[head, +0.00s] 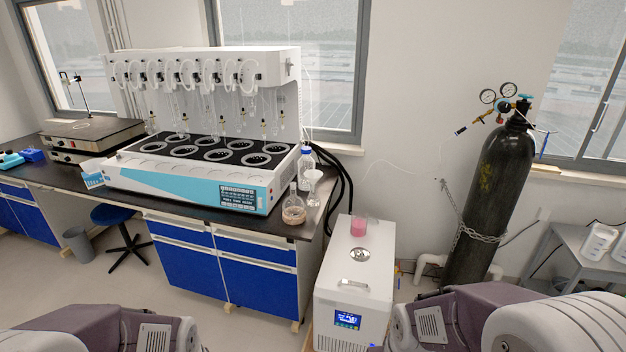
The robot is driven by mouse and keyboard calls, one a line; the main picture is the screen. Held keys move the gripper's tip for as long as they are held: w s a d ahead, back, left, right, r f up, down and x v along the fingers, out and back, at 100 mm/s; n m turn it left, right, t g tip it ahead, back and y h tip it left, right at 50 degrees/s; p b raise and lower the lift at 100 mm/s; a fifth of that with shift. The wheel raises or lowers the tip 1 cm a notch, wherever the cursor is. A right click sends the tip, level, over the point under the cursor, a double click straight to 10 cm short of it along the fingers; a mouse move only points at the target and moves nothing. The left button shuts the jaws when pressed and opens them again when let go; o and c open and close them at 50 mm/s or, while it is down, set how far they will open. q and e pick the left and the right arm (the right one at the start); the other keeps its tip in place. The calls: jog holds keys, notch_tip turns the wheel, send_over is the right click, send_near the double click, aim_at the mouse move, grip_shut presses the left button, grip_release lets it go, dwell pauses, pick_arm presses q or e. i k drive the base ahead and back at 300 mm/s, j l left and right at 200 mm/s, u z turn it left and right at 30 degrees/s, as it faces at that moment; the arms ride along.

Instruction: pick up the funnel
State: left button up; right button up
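A white funnel (313,181) stands near the right end of the dark lab bench (62,180), to the right of the multi distiller. A clear glass flask (293,207) with some brownish content stands just in front and to the left of it. A bottle with a blue cap (306,165) stands behind the funnel. My arms show only as purple and white links along the bottom edge. Neither gripper is in view.
The white and blue multi distiller (187,187) fills most of the bench. A white chiller (354,285) with a pink beaker (358,228) on top stands right of the bench. A black gas cylinder (487,200) is chained at the right.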

aim_at(313, 175)
jog(key=i+j+z, duration=0.1)
jog(key=i+j, duration=0.45)
jog(key=i+j+z, duration=0.15)
jog(key=i+j, duration=0.45)
jog(key=i+j+z, duration=0.1)
jog(key=i+j, duration=0.6)
jog(key=i+j+z, duration=0.1)
jog(key=i+j, duration=0.45)
jog(key=j, duration=0.15)
